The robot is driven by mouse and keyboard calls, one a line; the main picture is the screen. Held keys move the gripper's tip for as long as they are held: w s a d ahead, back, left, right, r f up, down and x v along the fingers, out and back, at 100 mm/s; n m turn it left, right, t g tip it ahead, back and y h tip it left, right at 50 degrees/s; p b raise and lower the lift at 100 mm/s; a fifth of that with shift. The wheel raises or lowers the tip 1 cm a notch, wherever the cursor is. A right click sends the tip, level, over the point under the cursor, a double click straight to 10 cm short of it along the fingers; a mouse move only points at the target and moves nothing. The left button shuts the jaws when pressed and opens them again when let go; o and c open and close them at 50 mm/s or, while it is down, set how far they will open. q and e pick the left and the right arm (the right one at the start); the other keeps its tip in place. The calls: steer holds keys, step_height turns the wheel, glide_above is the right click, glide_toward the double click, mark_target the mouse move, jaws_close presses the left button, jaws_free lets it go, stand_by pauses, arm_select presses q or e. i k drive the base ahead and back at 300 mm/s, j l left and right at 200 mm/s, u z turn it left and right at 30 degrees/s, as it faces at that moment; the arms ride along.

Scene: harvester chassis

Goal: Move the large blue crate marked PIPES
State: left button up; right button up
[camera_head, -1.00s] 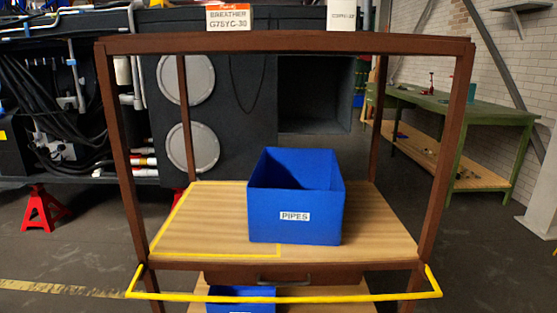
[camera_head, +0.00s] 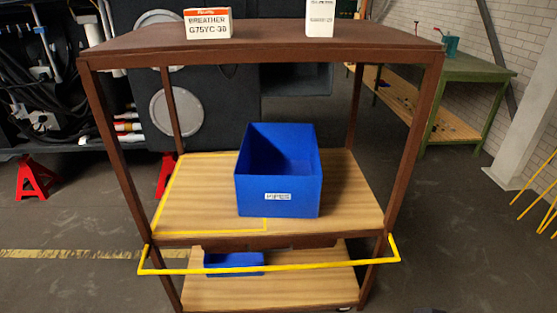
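The large blue crate marked PIPES (camera_head: 278,196) stands upright on the middle wooden shelf (camera_head: 195,205) of a brown cart. It sits right of the shelf's middle, and its inside looks empty. Its left part overlaps the right end of a yellow outline (camera_head: 170,190) marked on the left of the shelf. Neither of my grippers shows in the head view.
A yellow bar (camera_head: 270,268) runs across the cart's front below the shelf. Brown posts (camera_head: 410,150) frame the shelf. A smaller blue bin (camera_head: 234,261) is on the lower shelf. Two boxes (camera_head: 208,24) (camera_head: 320,16) stand on top. A green workbench (camera_head: 465,69) is behind right.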

mark_target(277, 173)
steer(key=i+u, duration=0.25)
steer(key=i, duration=0.35)
steer(key=i+l+u, duration=0.25)
steer(key=i, duration=0.35)
steer(key=i+l, duration=0.1)
